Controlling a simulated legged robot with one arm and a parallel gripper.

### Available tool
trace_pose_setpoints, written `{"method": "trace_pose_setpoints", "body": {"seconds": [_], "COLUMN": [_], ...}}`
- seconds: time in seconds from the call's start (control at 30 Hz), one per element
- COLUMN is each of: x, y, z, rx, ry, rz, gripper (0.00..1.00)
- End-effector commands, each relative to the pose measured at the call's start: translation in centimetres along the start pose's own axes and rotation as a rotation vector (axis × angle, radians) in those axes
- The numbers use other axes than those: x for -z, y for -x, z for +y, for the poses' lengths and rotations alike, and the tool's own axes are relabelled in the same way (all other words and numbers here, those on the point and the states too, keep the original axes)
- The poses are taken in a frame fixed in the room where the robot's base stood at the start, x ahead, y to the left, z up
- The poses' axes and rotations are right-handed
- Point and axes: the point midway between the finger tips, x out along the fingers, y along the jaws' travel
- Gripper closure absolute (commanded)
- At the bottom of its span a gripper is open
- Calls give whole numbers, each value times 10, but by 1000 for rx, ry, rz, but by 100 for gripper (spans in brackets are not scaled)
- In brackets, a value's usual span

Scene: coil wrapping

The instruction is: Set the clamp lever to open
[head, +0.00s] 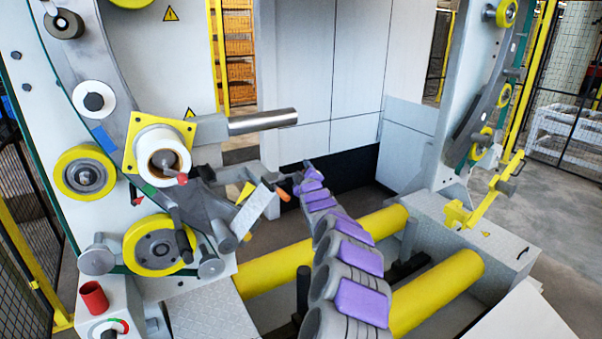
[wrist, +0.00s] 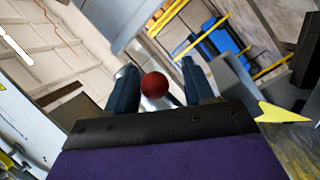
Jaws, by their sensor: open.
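In the wrist view, a dark red ball knob (wrist: 155,85) shows between the two dark fingers of my gripper (wrist: 157,72). An orange-red handle end (head: 283,194) lies just left of the arm's far end. I cannot tell for certain that it is the same knob, nor the lever's setting.
A machine panel with yellow rollers (head: 84,173) and a white spool (head: 162,152) stands on the left. A steel bar (head: 262,121) juts out above the arm's far end. Yellow cylinders (head: 436,293) lie low on both sides of my arm. A yellow bracket (head: 487,200) stands right.

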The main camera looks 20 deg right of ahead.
Motion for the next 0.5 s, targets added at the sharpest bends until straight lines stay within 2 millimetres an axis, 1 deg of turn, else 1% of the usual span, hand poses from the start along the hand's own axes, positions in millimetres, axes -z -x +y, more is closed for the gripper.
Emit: {"method": "trace_pose_setpoints", "body": {"seconds": [0.13, 0.47, 0.5], "x": [-4, 4, 4], "y": [-5, -6, -6], "z": [-1, -4, -5], "rx": [2, 3, 4], "ry": [-1, 0, 1], "rz": [-2, 2, 2], "gripper": [48, 48, 50]}}
